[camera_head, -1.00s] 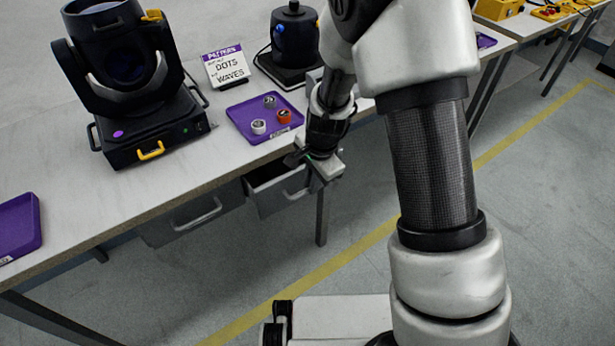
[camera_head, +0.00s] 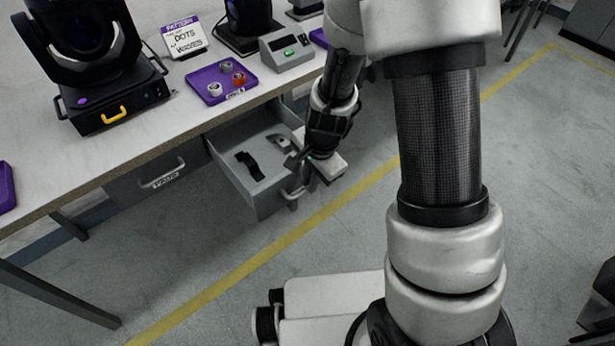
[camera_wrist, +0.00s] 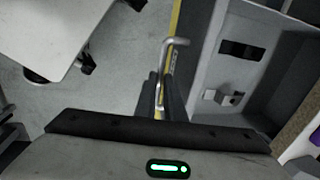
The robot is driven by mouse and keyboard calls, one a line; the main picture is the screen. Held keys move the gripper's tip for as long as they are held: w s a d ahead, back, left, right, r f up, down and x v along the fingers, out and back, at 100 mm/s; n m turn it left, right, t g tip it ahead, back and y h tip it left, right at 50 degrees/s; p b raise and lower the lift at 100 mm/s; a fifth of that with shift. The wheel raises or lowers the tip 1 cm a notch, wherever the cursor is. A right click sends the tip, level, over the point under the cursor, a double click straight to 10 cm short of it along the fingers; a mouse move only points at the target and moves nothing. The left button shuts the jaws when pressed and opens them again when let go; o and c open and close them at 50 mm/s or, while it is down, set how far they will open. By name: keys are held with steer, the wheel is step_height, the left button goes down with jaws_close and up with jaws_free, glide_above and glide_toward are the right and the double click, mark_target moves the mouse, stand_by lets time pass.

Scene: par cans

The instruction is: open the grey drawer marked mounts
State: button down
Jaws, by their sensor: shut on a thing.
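The grey drawer (camera_head: 232,173) under the bench stands well out from its bay. It holds a dark bracket-like piece (camera_head: 250,165) and a small grey part (camera_head: 279,143). My gripper (camera_head: 297,162) is at the right of its front. The wrist view shows my gripper's dark fingers (camera_wrist: 159,98) shut on the drawer's metal handle (camera_wrist: 168,56). The drawer's inside shows to the right in that view, with a dark piece (camera_wrist: 241,50) and a small grey part (camera_wrist: 226,98). I cannot read a mounts label on this drawer.
On the bench (camera_head: 108,155) stand a moving-head light (camera_head: 112,108), a sign (camera_head: 184,42), a purple tray (camera_head: 232,91) and a grey box with a green button (camera_head: 287,47). Floor in front is clear.

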steer(key=shift+s+d, duration=0.1)
stand_by(0.3)
steer(key=c, duration=2.1)
jaws_free()
steer(key=s+r+p, duration=0.1)
steer(key=r+p, duration=0.1)
steer(key=r, duration=0.3)
steer(key=d+r+p, duration=0.1)
steer(key=r+p, duration=0.1)
steer(key=r, duration=0.4)
steer(key=s+r+p, duration=0.1)
steer(key=r+p, duration=0.1)
steer(key=r, duration=0.4)
steer(key=shift+s+d+r, duration=0.1)
steer(key=shift+s+d, duration=0.2)
steer(key=shift+d, duration=0.1)
